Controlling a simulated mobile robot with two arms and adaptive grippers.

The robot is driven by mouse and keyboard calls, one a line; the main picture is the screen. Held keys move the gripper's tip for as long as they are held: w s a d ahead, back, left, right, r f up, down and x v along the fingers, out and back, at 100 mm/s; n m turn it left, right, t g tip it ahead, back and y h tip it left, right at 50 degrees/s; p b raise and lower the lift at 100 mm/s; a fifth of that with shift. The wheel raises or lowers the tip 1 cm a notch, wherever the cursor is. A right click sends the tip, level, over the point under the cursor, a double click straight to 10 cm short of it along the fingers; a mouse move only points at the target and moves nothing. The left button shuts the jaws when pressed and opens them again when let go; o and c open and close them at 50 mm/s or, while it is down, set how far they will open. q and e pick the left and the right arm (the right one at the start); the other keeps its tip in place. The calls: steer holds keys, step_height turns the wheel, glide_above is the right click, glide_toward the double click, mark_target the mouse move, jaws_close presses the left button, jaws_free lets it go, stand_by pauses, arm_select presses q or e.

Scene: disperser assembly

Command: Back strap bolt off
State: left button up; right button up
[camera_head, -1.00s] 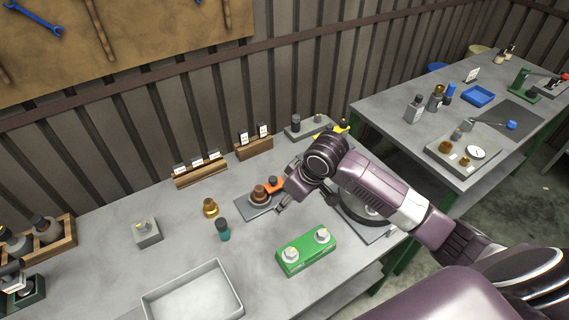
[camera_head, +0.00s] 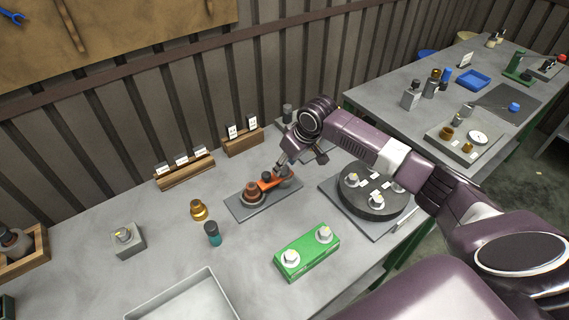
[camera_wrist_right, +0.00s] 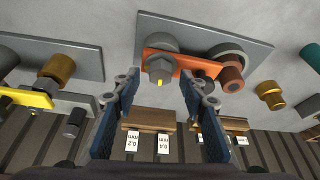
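The orange strap (camera_head: 269,183) lies over the round parts on a grey plate (camera_head: 236,206) on the bench. In the right wrist view the strap (camera_wrist_right: 197,64) carries a grey hex bolt (camera_wrist_right: 160,69) with a yellow mark at one end, and a brown cylinder (camera_wrist_right: 232,78) at the other. My right gripper (camera_head: 284,172) is at the strap's far right end; it hides the bolt in the head view. In the right wrist view the right gripper (camera_wrist_right: 160,84) is open, with its fingers on either side of the bolt, apparently not touching it. My left gripper is not in view.
A green block (camera_head: 307,253) with two bolts stands in front. A black disc (camera_head: 370,205) with several bolts sits to the right. A teal-bodied bottle (camera_head: 213,238), a brass part (camera_head: 198,211) and a white tray (camera_head: 158,309) are to the left. Labelled wooden racks (camera_head: 187,173) stand behind.

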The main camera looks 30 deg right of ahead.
steer(key=shift+w+f, duration=0.15)
steer(key=shift+f, duration=0.35)
steer(key=c, duration=0.7)
jaws_close()
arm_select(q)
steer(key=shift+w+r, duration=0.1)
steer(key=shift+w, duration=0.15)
